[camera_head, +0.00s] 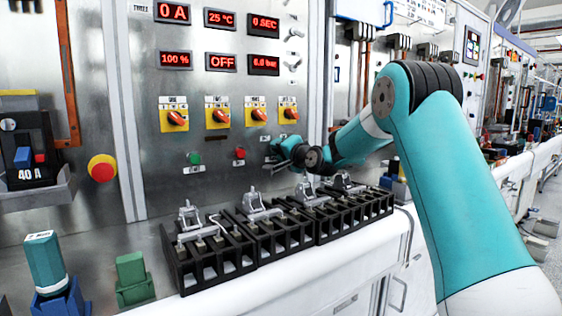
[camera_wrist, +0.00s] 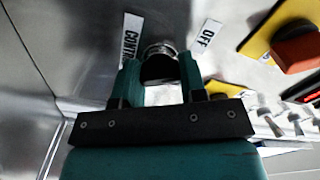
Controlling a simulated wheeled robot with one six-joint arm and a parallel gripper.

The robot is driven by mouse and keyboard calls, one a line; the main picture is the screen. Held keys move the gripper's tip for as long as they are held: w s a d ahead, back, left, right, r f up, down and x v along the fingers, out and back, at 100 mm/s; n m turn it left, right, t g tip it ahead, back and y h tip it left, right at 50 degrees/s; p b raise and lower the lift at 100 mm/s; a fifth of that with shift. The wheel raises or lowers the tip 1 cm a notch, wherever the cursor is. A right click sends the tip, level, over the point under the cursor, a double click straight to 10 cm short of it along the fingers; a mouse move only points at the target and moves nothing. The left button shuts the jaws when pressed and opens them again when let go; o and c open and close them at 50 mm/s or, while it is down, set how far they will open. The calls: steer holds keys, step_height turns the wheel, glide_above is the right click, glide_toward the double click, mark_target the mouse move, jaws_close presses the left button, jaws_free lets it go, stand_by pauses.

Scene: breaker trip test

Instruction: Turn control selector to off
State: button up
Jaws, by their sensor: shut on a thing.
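The control selector (camera_wrist: 158,48) is a round metal-rimmed knob on the metal panel, seen between my fingers in the wrist view. A white label (camera_wrist: 131,42) reading "CONTR...", partly cut off, lies to its left, and an "OFF" label (camera_wrist: 209,34) lies to its right. My gripper (camera_wrist: 160,68) is shut on the selector, one teal finger on each side. In the head view my gripper (camera_head: 280,150) is at the panel, right of the red button, and hides the selector. The direction the selector points cannot be told.
Several orange rotary switches on yellow plates (camera_head: 216,113) sit above, below red displays (camera_head: 223,62). A green button (camera_head: 194,158) and a red button (camera_head: 239,153) are to the left. Black terminal blocks with metal clamps (camera_head: 205,262) stand on the white ledge below.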

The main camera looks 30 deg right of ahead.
steer(key=shift+f+n+b, duration=0.15)
steer(key=shift+n+b, duration=1.15)
steer(key=shift+n, duration=0.3)
steer(key=o, duration=0.9)
